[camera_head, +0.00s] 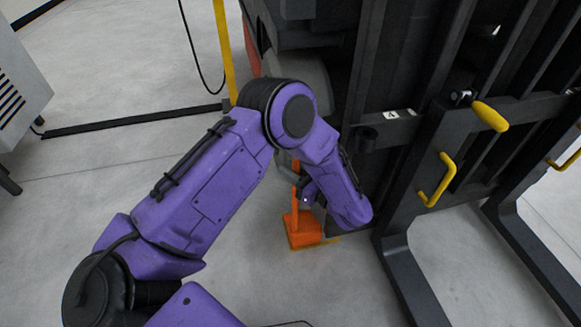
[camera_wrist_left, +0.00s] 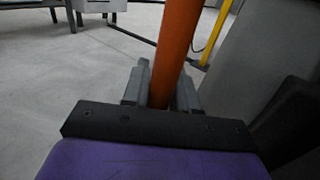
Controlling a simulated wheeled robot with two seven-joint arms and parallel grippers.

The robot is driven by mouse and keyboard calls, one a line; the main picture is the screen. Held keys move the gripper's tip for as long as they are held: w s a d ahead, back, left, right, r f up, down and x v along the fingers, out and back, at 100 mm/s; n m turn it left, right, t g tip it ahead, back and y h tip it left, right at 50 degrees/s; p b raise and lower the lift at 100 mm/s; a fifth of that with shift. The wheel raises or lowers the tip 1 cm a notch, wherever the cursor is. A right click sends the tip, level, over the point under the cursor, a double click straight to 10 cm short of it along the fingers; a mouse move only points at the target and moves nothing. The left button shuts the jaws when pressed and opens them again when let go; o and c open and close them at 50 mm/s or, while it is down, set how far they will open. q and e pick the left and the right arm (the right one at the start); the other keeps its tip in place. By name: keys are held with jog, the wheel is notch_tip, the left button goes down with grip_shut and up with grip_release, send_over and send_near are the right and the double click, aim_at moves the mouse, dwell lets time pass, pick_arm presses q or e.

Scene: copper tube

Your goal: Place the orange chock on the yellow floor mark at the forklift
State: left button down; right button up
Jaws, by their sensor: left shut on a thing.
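The orange chock (camera_head: 303,231) has a blocky base and an upright pole, and stands in the head view beside the dark forklift (camera_head: 390,70). Its base is at the floor, over the yellow floor mark (camera_head: 331,240), which shows only as thin edges around the base. I cannot tell whether the base touches the floor. My left gripper (camera_head: 302,190) is shut on the pole, partly hidden by my purple arm. In the left wrist view the orange pole (camera_wrist_left: 174,45) stands between the grey fingers of the gripper (camera_wrist_left: 160,88), slightly tilted in the picture. My right gripper does not show.
The forklift's mast and forks (camera_head: 410,280) stand close to the right of the chock. A yellow post (camera_head: 224,50) and a black floor strip (camera_head: 130,121) lie behind. A grey cabinet (camera_head: 22,85) is at far left. The floor left of the chock is clear.

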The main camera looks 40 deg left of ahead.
pick_arm(q)
jog(key=c, duration=0.9)
grip_release()
jog(key=shift+s+d+p, duration=0.25)
jog(key=shift+d+p, duration=0.2)
jog(key=shift+d, duration=1.55)
jog(key=shift+s+d+p, duration=0.2)
jog(key=shift+d+p, duration=0.2)
jog(key=shift+d, duration=1.55)
jog(key=shift+s+d+p, duration=0.25)
jog(key=shift+d+p, duration=0.2)
jog(key=shift+d, duration=1.55)
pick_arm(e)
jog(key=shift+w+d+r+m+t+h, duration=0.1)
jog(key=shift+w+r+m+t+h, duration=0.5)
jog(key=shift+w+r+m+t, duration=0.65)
